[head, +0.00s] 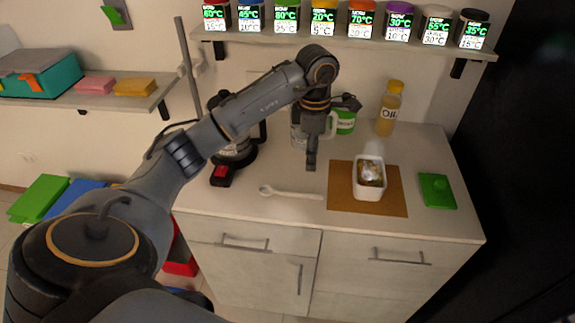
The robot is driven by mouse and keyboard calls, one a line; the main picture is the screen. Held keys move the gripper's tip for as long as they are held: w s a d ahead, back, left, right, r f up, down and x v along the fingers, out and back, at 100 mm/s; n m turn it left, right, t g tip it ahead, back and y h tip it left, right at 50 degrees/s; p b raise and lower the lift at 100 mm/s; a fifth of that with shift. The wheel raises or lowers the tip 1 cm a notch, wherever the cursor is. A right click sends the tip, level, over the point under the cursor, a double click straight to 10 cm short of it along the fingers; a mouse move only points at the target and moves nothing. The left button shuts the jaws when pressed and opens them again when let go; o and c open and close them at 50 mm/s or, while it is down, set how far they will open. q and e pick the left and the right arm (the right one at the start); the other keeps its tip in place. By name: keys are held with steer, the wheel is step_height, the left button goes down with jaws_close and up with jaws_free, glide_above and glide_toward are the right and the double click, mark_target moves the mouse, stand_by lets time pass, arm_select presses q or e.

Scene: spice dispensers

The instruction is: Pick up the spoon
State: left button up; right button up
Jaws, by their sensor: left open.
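The white spoon (291,193) lies flat on the light countertop, its bowl to the left and its handle pointing right. My left gripper (311,166) hangs pointing down above the counter, behind the spoon and near its handle in the picture. It is apart from the spoon and I see nothing held in it. Its fingers are seen edge-on and look narrow. My right gripper does not show.
A white container (369,178) with food stands on a brown mat (341,196). A green lid-like block (437,190) lies to the right. An oil bottle (388,108) and a dark appliance (237,150) stand behind. A shelf (340,41) holds several spice dispensers above.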

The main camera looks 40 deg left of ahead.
arm_select(q)
steer(key=p, duration=0.2)
glide_above(307, 194)
step_height(307, 194, down, 8)
steer(key=shift+f, duration=0.15)
step_height(307, 194, down, 5)
steer(key=shift+r+p, duration=0.1)
steer(key=shift+p, duration=0.85)
steer(key=shift+f, duration=0.25)
jaws_close()
